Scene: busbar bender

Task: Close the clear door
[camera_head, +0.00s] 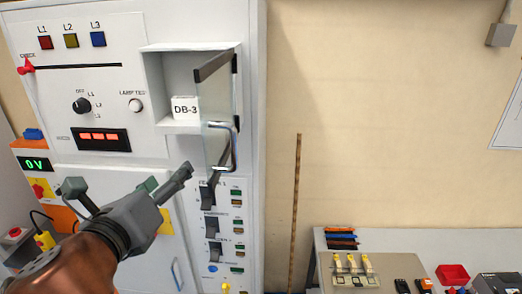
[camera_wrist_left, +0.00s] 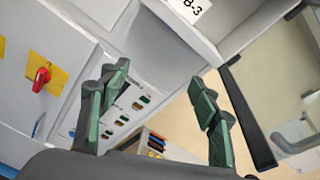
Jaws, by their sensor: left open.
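The clear door (camera_head: 217,98) stands swung open at the right side of a white compartment (camera_head: 165,62), with a dark top edge and a metal handle (camera_head: 234,150) low on it. In the left wrist view the clear door (camera_wrist_left: 280,85) shows at the right as a see-through pane with a dark edge bar. My left gripper (camera_head: 128,178) is open and empty, below and left of the door in the head view. In the left wrist view its fingers (camera_wrist_left: 160,85) are spread apart, with the door right of them. My right gripper is not in view.
The cabinet front carries a rotary switch (camera_head: 82,105), a red slider knob (camera_head: 26,67) and a column of dark breakers (camera_head: 212,226) below the door. The wall between is mostly bare.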

